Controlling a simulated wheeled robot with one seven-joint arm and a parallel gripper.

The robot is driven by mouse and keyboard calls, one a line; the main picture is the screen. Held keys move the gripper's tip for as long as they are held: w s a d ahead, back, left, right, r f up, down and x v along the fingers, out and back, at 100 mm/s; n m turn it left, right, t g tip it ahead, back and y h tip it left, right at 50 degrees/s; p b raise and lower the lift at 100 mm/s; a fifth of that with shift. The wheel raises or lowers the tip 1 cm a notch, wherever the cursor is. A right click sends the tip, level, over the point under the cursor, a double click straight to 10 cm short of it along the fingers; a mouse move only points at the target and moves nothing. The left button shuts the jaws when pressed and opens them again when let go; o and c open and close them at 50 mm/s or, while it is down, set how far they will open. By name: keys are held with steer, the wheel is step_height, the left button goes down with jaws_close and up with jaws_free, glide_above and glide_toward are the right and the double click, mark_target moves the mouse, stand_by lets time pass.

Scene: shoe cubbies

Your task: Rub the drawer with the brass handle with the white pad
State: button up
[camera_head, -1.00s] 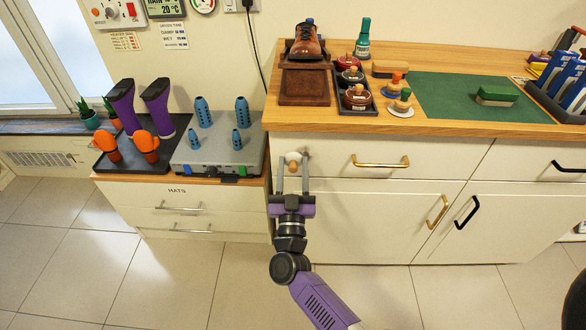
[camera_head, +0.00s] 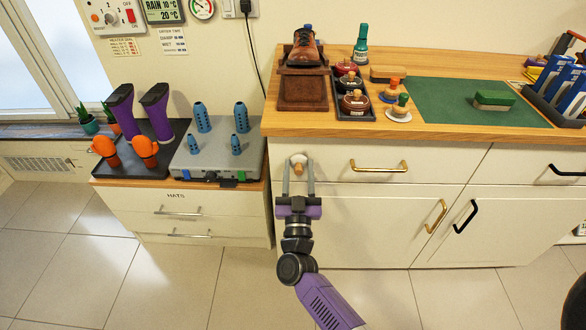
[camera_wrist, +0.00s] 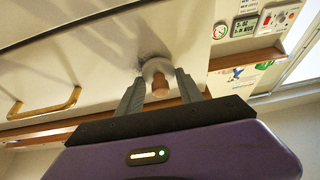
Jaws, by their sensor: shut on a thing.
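The drawer with the brass handle (camera_head: 335,150) is the shut cream front below the wooden counter. Its brass handle (camera_head: 379,166) is to the right of my gripper, and it also shows at the left in the wrist view (camera_wrist: 45,104). My gripper (camera_head: 299,172) is at the left part of this drawer front, shut on the white pad (camera_head: 298,159). The pad is round with a wooden knob, also seen in the wrist view (camera_wrist: 156,68). The pad appears against the drawer front. A dark smudge shows beside it in the wrist view.
A cabinet door with a brass handle (camera_head: 436,215) is below the drawer. A drawer with a black handle (camera_head: 567,171) is at the right. The lower HATS cabinet (camera_head: 185,205) stands at the left, with a grey boot dryer (camera_head: 217,160) on top. Polish tins and brushes stand on the counter.

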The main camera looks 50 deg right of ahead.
mark_target(320, 155)
steer(key=shift+s+d, duration=0.85)
steer(key=shift+s, duration=0.2)
steer(key=shift+s+d, duration=0.8)
steer(key=shift+s, duration=0.2)
steer(key=shift+d+p, duration=0.1)
steer(key=shift+p, duration=0.25)
steer(key=shift+w, duration=0.2)
steer(key=shift+w+a+p, duration=0.4)
steer(key=shift+w+a, duration=1.9)
steer(key=shift+w, duration=0.2)
steer(key=shift+r+p, duration=0.3)
steer(key=shift+s+d+p, duration=0.35)
steer(key=shift+s+d, duration=1.55)
steer(key=shift+s, duration=0.2)
steer(key=shift+s+d, duration=0.4)
steer(key=shift+s, duration=0.25)
steer(key=shift+p, duration=0.3)
steer(key=shift+a, duration=0.1)
